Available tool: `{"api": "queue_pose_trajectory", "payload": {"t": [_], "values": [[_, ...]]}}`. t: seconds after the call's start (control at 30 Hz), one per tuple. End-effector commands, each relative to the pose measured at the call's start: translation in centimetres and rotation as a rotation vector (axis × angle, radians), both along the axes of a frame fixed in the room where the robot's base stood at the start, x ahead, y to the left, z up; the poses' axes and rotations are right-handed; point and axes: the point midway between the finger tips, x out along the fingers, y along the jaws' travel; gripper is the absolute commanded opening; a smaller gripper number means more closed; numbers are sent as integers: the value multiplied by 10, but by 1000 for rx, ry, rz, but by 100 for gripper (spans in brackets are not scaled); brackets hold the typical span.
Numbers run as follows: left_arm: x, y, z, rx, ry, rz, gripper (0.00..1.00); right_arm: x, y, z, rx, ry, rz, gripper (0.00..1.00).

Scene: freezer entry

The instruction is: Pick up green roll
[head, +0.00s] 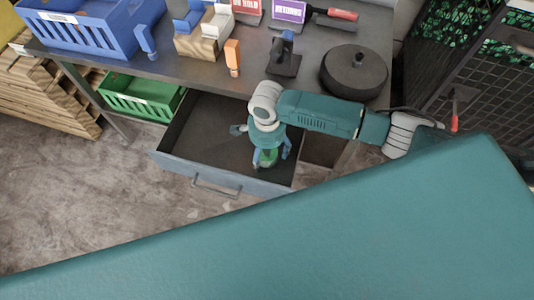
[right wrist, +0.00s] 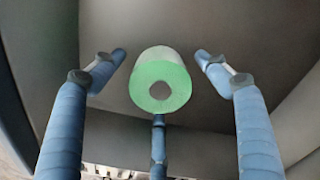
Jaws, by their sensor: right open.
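The green roll (right wrist: 160,82) lies in an open drawer and shows in the right wrist view with its end and dark core hole towards the camera. In the head view the roll (head: 266,158) is partly hidden by my right gripper. My right gripper (head: 270,155) is down inside the drawer (head: 200,135), over the roll. In the right wrist view the fingers of my right gripper (right wrist: 160,75) are spread around the roll, with visible gaps on the left and right. Whether the lower finger touches it I cannot tell. My left gripper is not in view.
The drawer's front with its handle (head: 215,188) faces the open floor. The workbench (head: 150,65) above carries a blue crate (head: 95,30), a black round object (head: 352,72) and tools. A green crate (head: 140,97) is under the bench. A mesh cage (head: 480,70) stands right.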

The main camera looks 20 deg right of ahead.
Motion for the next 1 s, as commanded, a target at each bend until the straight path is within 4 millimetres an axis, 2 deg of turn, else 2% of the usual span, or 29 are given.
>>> {"api": "queue_pose_trajectory", "payload": {"t": [0.07,0.33,0.6,0.77,0.87,1.0], "values": [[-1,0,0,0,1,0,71,0,0,0,0,0,0,74],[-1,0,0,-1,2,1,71,0,0,0,0,0,0,23],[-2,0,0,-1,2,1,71,0,0,2,1,-1,0,22],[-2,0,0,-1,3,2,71,1,1,10,2,-2,0,22],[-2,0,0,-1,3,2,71,1,1,22,3,-3,1,22],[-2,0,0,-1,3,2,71,1,1,51,4,-4,1,22]]}}
